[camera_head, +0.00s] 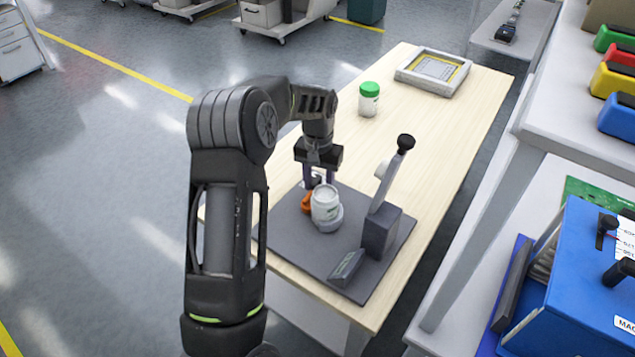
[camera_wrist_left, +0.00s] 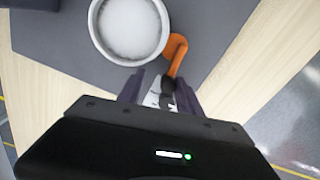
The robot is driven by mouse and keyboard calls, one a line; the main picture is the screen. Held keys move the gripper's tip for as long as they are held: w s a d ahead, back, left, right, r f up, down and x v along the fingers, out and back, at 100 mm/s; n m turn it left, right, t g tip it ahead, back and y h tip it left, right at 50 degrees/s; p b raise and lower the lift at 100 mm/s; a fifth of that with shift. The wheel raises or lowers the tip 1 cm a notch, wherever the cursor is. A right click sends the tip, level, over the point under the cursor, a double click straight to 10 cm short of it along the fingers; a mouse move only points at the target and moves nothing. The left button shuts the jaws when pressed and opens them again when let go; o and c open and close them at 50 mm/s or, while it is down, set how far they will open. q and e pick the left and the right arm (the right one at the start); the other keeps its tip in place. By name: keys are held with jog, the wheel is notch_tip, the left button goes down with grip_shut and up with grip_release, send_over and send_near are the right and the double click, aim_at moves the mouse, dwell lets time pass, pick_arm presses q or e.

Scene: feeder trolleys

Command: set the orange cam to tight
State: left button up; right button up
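The orange cam (camera_head: 307,202) is a small curved lever on the left side of a white jar (camera_head: 325,203), low on the dark fixture board. In the left wrist view the orange cam (camera_wrist_left: 177,52) curves beside the round white jar (camera_wrist_left: 129,28), and its dark end points toward my gripper. My left gripper (camera_head: 318,182) points down above the cam, close to the jar. In the left wrist view my left gripper (camera_wrist_left: 160,80) has its fingers apart, with the cam's dark end between them. Contact cannot be told. My right gripper is not in view.
A dark lever press (camera_head: 380,230) with a black knob stands right of the jar. A small angled plate (camera_head: 347,268) is at the board's front. A green-capped jar (camera_head: 369,99) and a framed tray (camera_head: 433,72) stand farther back on the wooden table (camera_head: 440,140).

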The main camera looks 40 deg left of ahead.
pick_arm(q)
jog(key=shift+a, duration=0.2)
jog(key=shift+r, duration=0.55)
notch_tip(320, 180, up, 7)
jog(key=shift+f, duration=0.1)
